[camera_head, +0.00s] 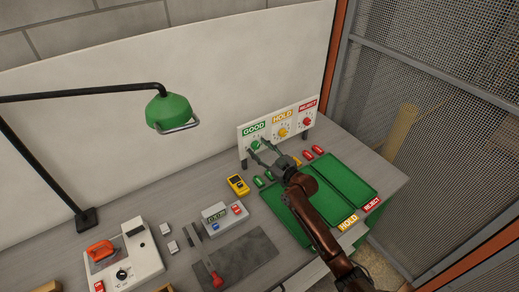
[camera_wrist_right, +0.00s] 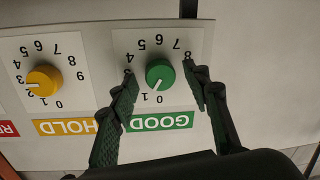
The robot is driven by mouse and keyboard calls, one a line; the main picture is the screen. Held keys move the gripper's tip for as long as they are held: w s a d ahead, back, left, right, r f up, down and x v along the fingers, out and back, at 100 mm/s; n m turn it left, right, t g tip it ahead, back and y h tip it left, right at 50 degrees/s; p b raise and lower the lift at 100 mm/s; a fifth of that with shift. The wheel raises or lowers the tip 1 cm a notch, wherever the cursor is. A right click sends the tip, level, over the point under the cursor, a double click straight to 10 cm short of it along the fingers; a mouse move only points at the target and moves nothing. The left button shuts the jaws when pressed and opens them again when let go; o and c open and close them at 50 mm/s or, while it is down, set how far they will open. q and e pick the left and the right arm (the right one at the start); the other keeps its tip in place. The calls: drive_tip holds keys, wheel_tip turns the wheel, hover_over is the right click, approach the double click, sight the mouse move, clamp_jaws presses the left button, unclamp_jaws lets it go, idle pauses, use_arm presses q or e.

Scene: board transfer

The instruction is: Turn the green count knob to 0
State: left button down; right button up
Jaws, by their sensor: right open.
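The green count knob (camera_wrist_right: 160,74) is on the white plate above the green GOOD label, upside down in the right wrist view. Its pale pointer points down and slightly left in that view, near the 0 and 1 marks; I cannot tell exactly which. In the head view the knob (camera_head: 255,144) is at the left of the panel (camera_head: 292,122). My right gripper (camera_wrist_right: 161,78) is open, one finger on each side of the knob, with visible gaps. In the head view the right gripper (camera_head: 259,151) reaches up to the panel. My left gripper is not in view.
A yellow HOLD knob (camera_wrist_right: 43,80) and a red REJECT knob (camera_head: 307,122) share the panel. Green trays (camera_head: 349,177), a yellow meter (camera_head: 238,185) and small colored parts lie in front. A green lamp (camera_head: 170,110) hangs at left; a mesh fence (camera_head: 440,70) stands at right.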

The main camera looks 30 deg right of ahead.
drive_tip(key=shift+c, duration=0.2)
drive_tip(key=c, duration=1.1)
drive_tip(key=shift+n, duration=0.3)
drive_tip(key=n+p, duration=0.1)
drive_tip(key=n, duration=0.1)
drive_tip(key=shift+r+n, duration=0.1)
drive_tip(key=shift+n, duration=0.2)
drive_tip(key=shift+n+p, duration=0.45)
drive_tip(key=shift+n, duration=0.85)
drive_tip(key=shift+a, duration=0.1)
drive_tip(key=o, duration=1.1)
